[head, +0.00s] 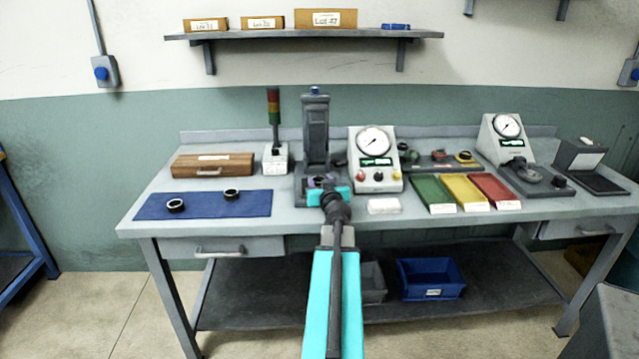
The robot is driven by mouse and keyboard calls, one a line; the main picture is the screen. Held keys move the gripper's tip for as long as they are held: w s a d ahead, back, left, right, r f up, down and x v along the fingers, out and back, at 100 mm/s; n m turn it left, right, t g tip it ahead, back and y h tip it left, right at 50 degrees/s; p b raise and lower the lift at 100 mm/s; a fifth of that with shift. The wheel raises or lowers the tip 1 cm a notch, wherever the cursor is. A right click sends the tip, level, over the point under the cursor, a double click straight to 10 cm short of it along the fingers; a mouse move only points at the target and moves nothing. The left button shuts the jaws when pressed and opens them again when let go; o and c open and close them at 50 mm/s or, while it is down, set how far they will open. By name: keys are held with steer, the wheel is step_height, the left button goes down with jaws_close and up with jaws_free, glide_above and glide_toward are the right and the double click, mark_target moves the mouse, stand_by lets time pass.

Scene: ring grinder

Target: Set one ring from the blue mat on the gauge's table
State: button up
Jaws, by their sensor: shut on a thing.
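Two dark rings with bright rims lie on the blue mat (250,209) at the left of the bench: one ring (176,205) left of the middle, another ring (231,194) farther right. My gripper (322,190), with cyan parts, is at the foot of the tall grey column stand (316,130). It is shut on what seems to be a ring, small and mostly hidden by the gripper and wrist. The stand's low table is largely covered by my gripper; I cannot tell whether the ring touches it. A dial box (375,160) stands just right of the stand.
A wooden case (212,165) and a signal light (274,120) stand left of the column. Right are a white block (384,205), green (432,193), yellow (463,192) and red (495,190) trays, and a second dial device (506,138) with a grey base.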

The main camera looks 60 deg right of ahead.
steer(key=shift+f+b, duration=0.15)
steer(key=shift+b, duration=0.15)
steer(key=o, duration=1.1)
steer(key=shift+o, duration=0.2)
steer(key=shift+r+p, duration=0.25)
steer(key=shift+p, duration=0.15)
steer(key=shift+s+a, duration=0.15)
steer(key=shift+a, duration=0.1)
steer(key=shift+b+v, duration=0.7)
steer(key=shift+v, duration=2)
steer(key=shift+s+f+b, duration=0.1)
steer(key=shift+f+b, duration=0.05)
steer(key=shift+b, duration=0.5)
steer(key=b, duration=0.4)
steer(key=shift+s+a+r, duration=0.1)
steer(key=shift+a+r, duration=0.1)
steer(key=shift+a, duration=0.15)
steer(key=b, duration=0.4)
steer(key=shift+s+a, duration=0.35)
steer(key=s+b, duration=0.1)
steer(key=b, duration=0.4)
steer(key=shift+s+a, duration=0.1)
steer(key=shift+a, duration=0.3)
